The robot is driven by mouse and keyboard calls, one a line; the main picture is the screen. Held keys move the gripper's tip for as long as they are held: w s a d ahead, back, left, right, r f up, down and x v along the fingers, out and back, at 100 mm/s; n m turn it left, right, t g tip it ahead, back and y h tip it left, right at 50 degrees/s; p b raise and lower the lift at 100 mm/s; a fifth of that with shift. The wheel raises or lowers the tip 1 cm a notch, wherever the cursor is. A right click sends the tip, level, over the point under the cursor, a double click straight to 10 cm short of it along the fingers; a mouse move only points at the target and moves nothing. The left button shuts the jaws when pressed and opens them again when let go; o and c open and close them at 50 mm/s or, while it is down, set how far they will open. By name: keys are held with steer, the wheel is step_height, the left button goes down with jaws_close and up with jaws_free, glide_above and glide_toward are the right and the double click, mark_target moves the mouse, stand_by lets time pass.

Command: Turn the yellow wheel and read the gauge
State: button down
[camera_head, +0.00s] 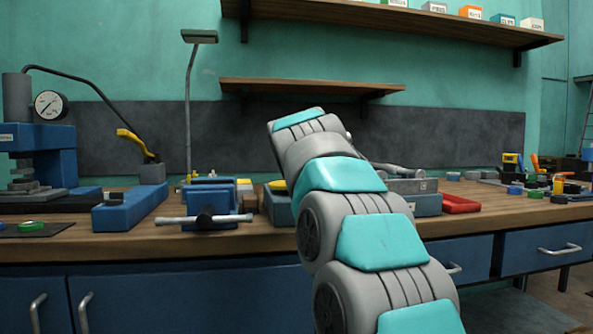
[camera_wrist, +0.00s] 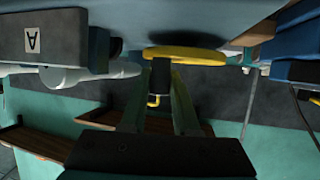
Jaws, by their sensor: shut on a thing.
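The yellow wheel (camera_wrist: 185,55) spans the upper middle of the wrist view, seen nearly edge-on. My gripper (camera_wrist: 160,80) reaches up to it; its two fingers are closed around a dark piece at the wheel, and a small yellow bit shows between them. In the head view my arm hides my gripper and most of the wheel; a rounded yellow edge (camera_head: 278,185) beside my arm looks like part of it. The round white gauge (camera_head: 48,104) stands at the far left on a blue press. Its dial is too small to read.
A blue vise (camera_head: 208,200) with a long grey bar stands left of my arm. A red tray (camera_head: 460,204) lies to the right. A grey block marked A (camera_wrist: 45,38) is close beside the gripper in the wrist view. Wooden shelves (camera_head: 310,86) hang above the bench.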

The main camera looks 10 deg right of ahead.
steer(key=shift+w+d+r+n+y+p, duration=0.1)
steer(key=shift+d+r+n+y+p, duration=0.15)
steer(key=shift+n+y+p, duration=0.6)
steer(key=shift+w+f+p, duration=0.1)
steer(key=shift+p, duration=0.3)
steer(key=shift+f+y, duration=0.1)
steer(key=shift+y, duration=0.15)
steer(key=c, duration=0.7)
jaws_free()
steer(key=v, duration=0.7)
steer(key=shift+s+b, duration=0.3)
steer(key=shift+s, duration=0.1)
